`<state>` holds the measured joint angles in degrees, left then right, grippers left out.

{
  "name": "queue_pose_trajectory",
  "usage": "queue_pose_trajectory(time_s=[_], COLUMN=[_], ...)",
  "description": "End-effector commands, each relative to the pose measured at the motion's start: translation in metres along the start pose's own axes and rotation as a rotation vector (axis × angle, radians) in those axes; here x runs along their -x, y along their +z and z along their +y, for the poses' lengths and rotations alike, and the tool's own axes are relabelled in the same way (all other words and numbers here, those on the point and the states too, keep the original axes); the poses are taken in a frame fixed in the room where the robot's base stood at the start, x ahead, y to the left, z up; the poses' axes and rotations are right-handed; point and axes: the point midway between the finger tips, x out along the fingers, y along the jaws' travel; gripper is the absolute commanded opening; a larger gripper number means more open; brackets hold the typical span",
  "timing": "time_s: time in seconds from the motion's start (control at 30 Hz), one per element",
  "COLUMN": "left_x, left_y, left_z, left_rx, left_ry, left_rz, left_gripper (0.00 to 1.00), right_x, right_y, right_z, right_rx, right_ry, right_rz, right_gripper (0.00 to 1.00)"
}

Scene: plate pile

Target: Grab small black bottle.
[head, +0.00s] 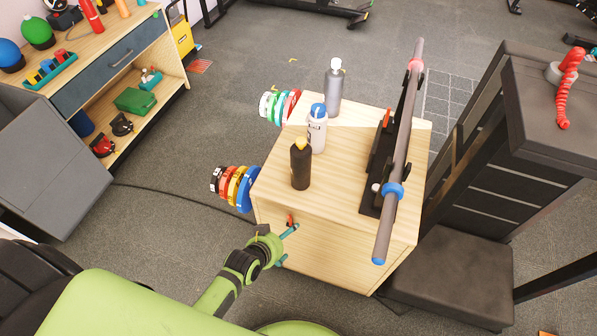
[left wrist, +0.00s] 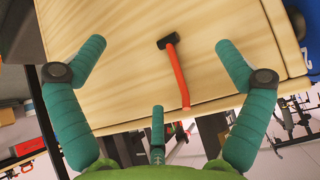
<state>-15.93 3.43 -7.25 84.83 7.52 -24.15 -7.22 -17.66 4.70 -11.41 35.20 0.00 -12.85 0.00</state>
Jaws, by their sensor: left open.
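The small black bottle (head: 300,167) stands upright near the front left of the light wooden cabinet top (head: 340,193) and has a yellow cap. My left gripper (head: 288,245) is in front of the cabinet, lower than the bottle and apart from it. Its teal fingers are spread wide and empty in the left wrist view (left wrist: 160,75). The bottle is not in the left wrist view. My right gripper is not in view.
A white bottle (head: 317,133) with a blue cap and a grey bottle (head: 334,90) stand behind the black one. A barbell (head: 402,140) on a black rack is to the right. A red-handled hammer (left wrist: 177,75) is at the cabinet's front. Weight plates (head: 244,188) stick out left.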

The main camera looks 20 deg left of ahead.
Motion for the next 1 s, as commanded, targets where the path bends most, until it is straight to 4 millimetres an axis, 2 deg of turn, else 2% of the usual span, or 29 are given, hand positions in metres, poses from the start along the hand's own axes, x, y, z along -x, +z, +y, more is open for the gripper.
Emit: queue_pose_trajectory(time_s=[0.03, 0.1, 0.2, 0.33, 0.47, 1.0], left_x=[0.005, 0.017, 0.035, 0.057, 0.06, 0.002], left_y=[-0.036, -0.079, -0.128, -0.17, -0.189, -0.212], left_z=[-0.001, -0.002, -0.004, -0.006, -0.006, -0.006], left_rx=[0.0, -0.002, -0.005, -0.012, -0.013, -0.014], left_ry=[0.001, 0.003, 0.003, 0.002, 0.002, 0.002], left_rz=[0.073, 0.159, 0.266, 0.362, 0.399, 0.4], left_gripper=[1.0, 1.0, 1.0, 1.0, 1.0, 1.0], right_x=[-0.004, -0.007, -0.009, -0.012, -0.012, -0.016], right_y=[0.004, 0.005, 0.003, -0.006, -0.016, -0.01], right_z=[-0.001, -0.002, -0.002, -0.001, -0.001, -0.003], right_rx=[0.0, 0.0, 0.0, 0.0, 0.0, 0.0], right_ry=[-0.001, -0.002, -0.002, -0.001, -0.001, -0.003], right_rz=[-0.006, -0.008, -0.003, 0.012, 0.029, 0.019], right_gripper=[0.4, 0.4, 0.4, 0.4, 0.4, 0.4])
